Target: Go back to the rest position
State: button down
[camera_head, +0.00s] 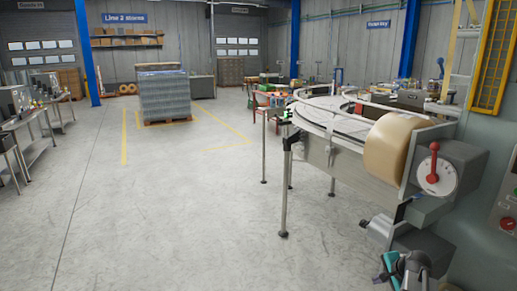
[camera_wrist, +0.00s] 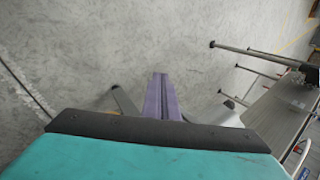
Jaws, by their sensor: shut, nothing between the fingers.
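My gripper (camera_wrist: 160,80) shows in the wrist view with its two purple fingers shut together and nothing between them. Its teal and black body fills the bottom of that view. The fingers stand out over bare grey concrete floor. In the head view, part of my arm with a teal piece shows at the lower right, in front of the case packer's grey housing (camera_head: 462,165). The fingertips cannot be made out there.
A big tan roll (camera_head: 388,150) and a red-handled dial (camera_head: 435,175) are on the machine close by my arm. A conveyor (camera_head: 335,155) on legs runs behind. A wrapped pallet (camera_head: 163,97) stands farther back. The middle floor (camera_head: 200,210) is clear.

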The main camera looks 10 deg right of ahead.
jog(key=s+a+f+n+g+y+b, duration=0.1)
jog(key=s+a+f+n+g, duration=0.25)
jog(key=a+f, duration=0.9)
jog(key=s+a+f+n+g+y+b, duration=0.15)
jog(key=s+a+f+n, duration=0.35)
jog(key=a+f, duration=0.7)
jog(key=s+a+f+n+g+h, duration=0.1)
jog(key=s+a+f+n+g, duration=0.1)
jog(key=s, duration=0.6)
jog(key=s+a+f+n+g+b, duration=0.1)
jog(key=s+a+f+n+g, duration=0.1)
jog(key=s+a+f+n, duration=0.2)
jog(key=s+a+f+n+g+h, duration=0.1)
jog(key=s+a+f+n+g, duration=0.2)
jog(key=s, duration=0.9)
jog(key=a+f+n, duration=0.1)
jog(key=a+f, duration=0.2)
jog(key=a, duration=0.2)
jog(key=shift+a+h+b, duration=0.3)
jog(key=shift+h+b, duration=0.05)
jog(key=shift+d, duration=0.1)
